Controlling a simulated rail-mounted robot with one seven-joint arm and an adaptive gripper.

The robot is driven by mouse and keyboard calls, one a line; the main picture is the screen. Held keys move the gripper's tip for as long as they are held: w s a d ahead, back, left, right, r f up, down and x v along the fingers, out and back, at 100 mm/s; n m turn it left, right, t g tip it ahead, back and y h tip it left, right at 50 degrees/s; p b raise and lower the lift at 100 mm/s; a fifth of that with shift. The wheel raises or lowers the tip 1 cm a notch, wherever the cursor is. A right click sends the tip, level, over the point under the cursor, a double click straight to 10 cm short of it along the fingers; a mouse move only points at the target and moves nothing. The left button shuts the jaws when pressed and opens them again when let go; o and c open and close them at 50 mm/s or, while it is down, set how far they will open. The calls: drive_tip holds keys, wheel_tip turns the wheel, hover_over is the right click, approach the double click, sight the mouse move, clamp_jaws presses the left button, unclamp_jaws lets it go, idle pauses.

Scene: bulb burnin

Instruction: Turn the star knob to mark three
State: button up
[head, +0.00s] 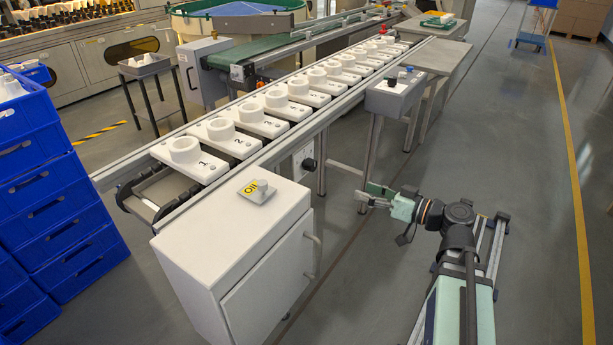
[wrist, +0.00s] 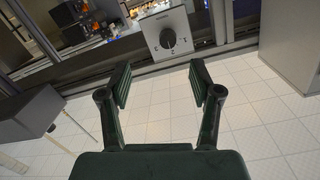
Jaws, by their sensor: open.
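The star knob (head: 308,164) is a small black knob on a pale plate (head: 299,155) on the side of the conveyor frame. In the wrist view the dark knob (wrist: 168,39) faces me at the top centre, on its light plate (wrist: 182,20).
A conveyor (head: 240,147) carries several numbered white holders. A pale cabinet (head: 235,225) with an OIL-labelled item (head: 257,191) stands at front. A grey control box (head: 394,95) is mounted beyond the knob. Blue crates (head: 45,200) are stacked left. The floor around my arm is clear.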

sight(314, 167)
drive_tip(key=w+a+n+b, duration=0.1)
drive_tip(key=w+a, duration=0.2)
drive_tip(key=a, duration=0.2)
drive_tip(key=w+a+r+b, duration=0.1)
drive_tip(key=w+a, duration=0.1)
drive_tip(key=a, duration=0.3)
drive_tip(key=w+a+n+y+b, duration=0.1)
drive_tip(key=w+a, duration=0.2)
drive_tip(key=a, duration=0.2)
drive_tip(key=shift+w+a+r+n, duration=0.15)
drive_tip(key=shift+w+r+n, duration=0.15)
drive_tip(key=shift+w+r, duration=0.05)
drive_tip(key=c, duration=1.1)
